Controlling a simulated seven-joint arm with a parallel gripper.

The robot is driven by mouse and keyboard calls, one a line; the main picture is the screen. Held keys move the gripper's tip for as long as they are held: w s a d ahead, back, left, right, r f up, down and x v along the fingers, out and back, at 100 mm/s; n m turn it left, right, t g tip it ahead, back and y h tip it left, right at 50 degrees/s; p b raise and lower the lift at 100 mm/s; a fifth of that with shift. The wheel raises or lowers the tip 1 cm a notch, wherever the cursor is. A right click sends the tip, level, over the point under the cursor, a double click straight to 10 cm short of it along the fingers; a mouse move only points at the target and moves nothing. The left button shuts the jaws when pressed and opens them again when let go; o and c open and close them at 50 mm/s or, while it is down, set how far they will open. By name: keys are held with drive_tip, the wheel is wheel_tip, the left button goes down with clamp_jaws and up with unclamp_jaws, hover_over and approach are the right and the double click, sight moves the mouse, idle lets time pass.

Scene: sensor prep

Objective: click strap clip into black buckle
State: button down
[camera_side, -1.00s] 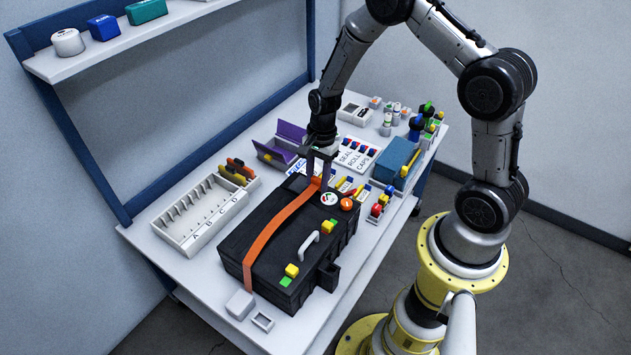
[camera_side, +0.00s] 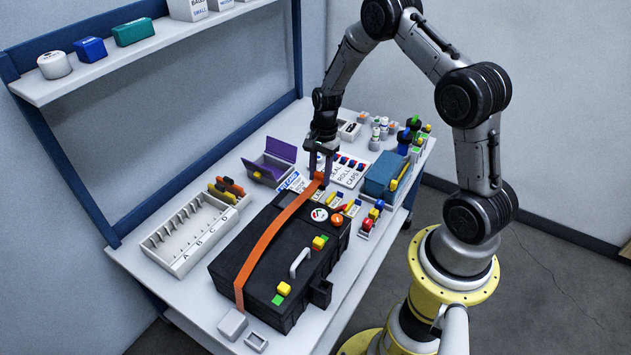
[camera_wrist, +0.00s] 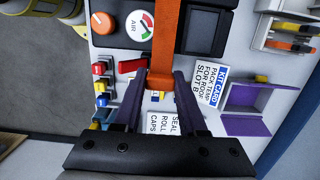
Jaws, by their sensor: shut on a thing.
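An orange strap (camera_side: 262,254) runs over the top of a black case (camera_side: 228,264) from its near side. Its far end rises past the case's far edge to my gripper (camera_side: 321,172). In the wrist view the strap (camera_wrist: 167,40) comes down from the top to between the fingertips. My gripper (camera_wrist: 160,82) is shut on this strap end and points down. The clip is not clearly seen between the fingers. A black block (camera_side: 320,293) juts from the case's right side; I cannot tell whether it is the buckle.
A purple open box (camera_side: 270,164), a label card (camera_side: 292,183) and a teal box (camera_side: 385,176) stand around the far end. A white tray marked A to D (camera_side: 188,236) lies left. The case top carries a handle (camera_side: 300,263), a gauge and an orange knob.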

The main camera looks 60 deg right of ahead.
drive_tip(key=shift+w+d, duration=0.15)
drive_tip(key=shift+d, duration=0.75)
drive_tip(key=shift+f, duration=4.45)
drive_tip(key=shift+f, duration=1.45)
idle(0.6)
